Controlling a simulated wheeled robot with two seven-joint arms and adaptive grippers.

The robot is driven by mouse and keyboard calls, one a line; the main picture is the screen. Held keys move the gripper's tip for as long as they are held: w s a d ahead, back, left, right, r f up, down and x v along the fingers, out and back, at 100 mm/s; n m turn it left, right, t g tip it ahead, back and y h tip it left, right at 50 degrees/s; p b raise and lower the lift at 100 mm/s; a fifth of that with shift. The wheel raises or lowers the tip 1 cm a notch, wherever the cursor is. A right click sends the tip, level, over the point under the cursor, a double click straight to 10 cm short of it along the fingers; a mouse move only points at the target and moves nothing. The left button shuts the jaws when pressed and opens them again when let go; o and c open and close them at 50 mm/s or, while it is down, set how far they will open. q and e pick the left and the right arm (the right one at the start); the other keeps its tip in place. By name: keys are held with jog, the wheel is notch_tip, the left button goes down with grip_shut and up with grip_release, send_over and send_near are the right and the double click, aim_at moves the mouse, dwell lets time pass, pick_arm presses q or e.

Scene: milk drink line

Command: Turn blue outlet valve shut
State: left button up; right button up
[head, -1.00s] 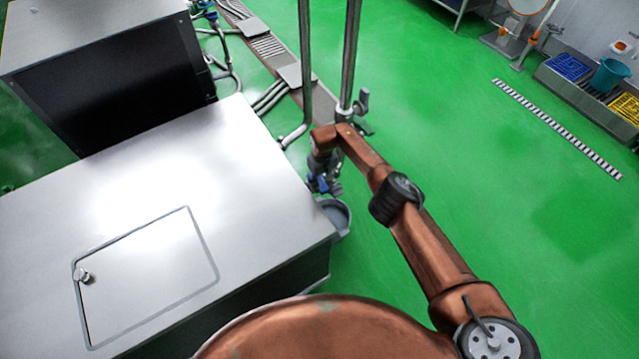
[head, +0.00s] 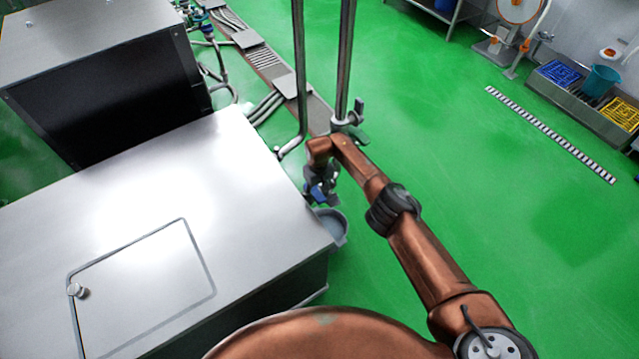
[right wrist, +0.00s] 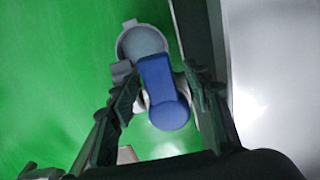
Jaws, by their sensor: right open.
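The blue outlet valve handle (right wrist: 163,92) fills the middle of the right wrist view, above a grey round cup or bucket. In the head view the blue valve (head: 318,193) shows only in part, at the right end of the steel cabinet, beneath my right wrist. My right gripper (right wrist: 160,82) is open, with one dark finger on each side of the blue handle. I cannot tell whether either finger touches it. In the head view the right gripper (head: 322,178) points down at the valve and partly hides it. My left gripper is not in view.
The steel cabinet (head: 200,180) stands close on the left of the valve. A grey bucket (head: 333,224) is just below the valve. Two upright steel pipes (head: 343,60) rise just behind my right wrist.

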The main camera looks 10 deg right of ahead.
aim_at(319, 196)
jog(key=shift+s+a+r, duration=0.1)
jog(key=shift+a+r, duration=0.15)
jog(key=shift+r, duration=0.1)
jog(key=shift+d+r, duration=0.35)
jog(key=shift+r, duration=0.5)
notch_tip(319, 196, up, 10)
jog(key=shift+w+f, duration=0.25)
